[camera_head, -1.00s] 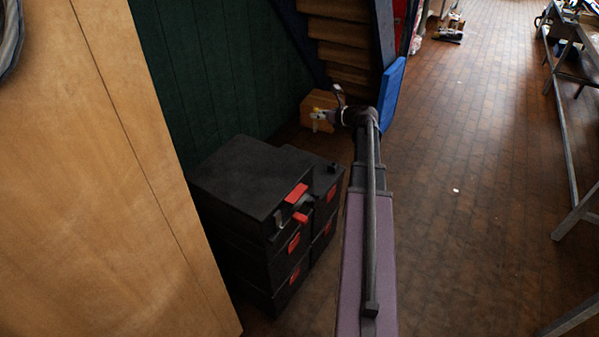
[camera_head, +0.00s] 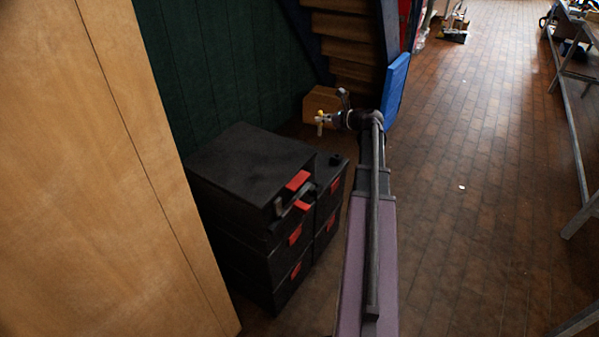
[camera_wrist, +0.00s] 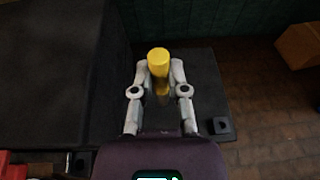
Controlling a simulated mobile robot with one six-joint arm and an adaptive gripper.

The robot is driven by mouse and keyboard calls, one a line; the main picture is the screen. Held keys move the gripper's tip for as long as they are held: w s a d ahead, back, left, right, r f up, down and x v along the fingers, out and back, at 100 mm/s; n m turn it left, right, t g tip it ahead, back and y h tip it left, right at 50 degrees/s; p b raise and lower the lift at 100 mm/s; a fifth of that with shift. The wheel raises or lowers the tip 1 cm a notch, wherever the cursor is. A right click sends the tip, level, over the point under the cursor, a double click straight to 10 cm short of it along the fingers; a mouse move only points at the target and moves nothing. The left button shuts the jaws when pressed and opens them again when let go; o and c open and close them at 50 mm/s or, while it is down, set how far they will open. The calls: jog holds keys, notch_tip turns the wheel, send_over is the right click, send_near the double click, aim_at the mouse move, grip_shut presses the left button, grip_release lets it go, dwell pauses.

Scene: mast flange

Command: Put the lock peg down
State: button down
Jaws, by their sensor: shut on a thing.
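The lock peg (camera_wrist: 158,62) has a yellow round head and a duller shaft below it. In the wrist view it sits between the two grey fingers of my gripper (camera_wrist: 158,72), which is shut on it. In the head view the yellow peg (camera_head: 320,122) shows small at the end of my gripper (camera_head: 325,119), with the shaft pointing down. The peg is above the lower black box stack (camera_wrist: 207,95). Whether its lower end touches anything is hidden.
A taller stack of black boxes with red latches (camera_head: 245,170) stands left of the lower one. A wooden panel (camera_head: 110,170) fills the left side. A wooden block (camera_head: 320,103), steps (camera_head: 350,50) and a blue panel (camera_head: 396,88) lie behind. Brick floor at right is mostly clear.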

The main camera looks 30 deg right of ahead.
notch_tip(320, 180, down, 12)
jog(key=b, duration=1.1)
jog(key=shift+s+f+n+y, duration=0.15)
jog(key=shift+f+n+y, duration=0.15)
jog(key=shift+y, duration=0.1)
jog(key=shift+a+r, duration=0.1)
notch_tip(320, 180, down, 6)
jog(key=b, duration=0.6)
jog(key=shift+f+b, duration=0.25)
jog(key=shift+b, duration=0.1)
jog(key=shift+f+b, duration=1.8)
jog(key=shift+f, duration=0.15)
jog(key=c, duration=0.6)
grip_release()
jog(key=shift+c, duration=0.2)
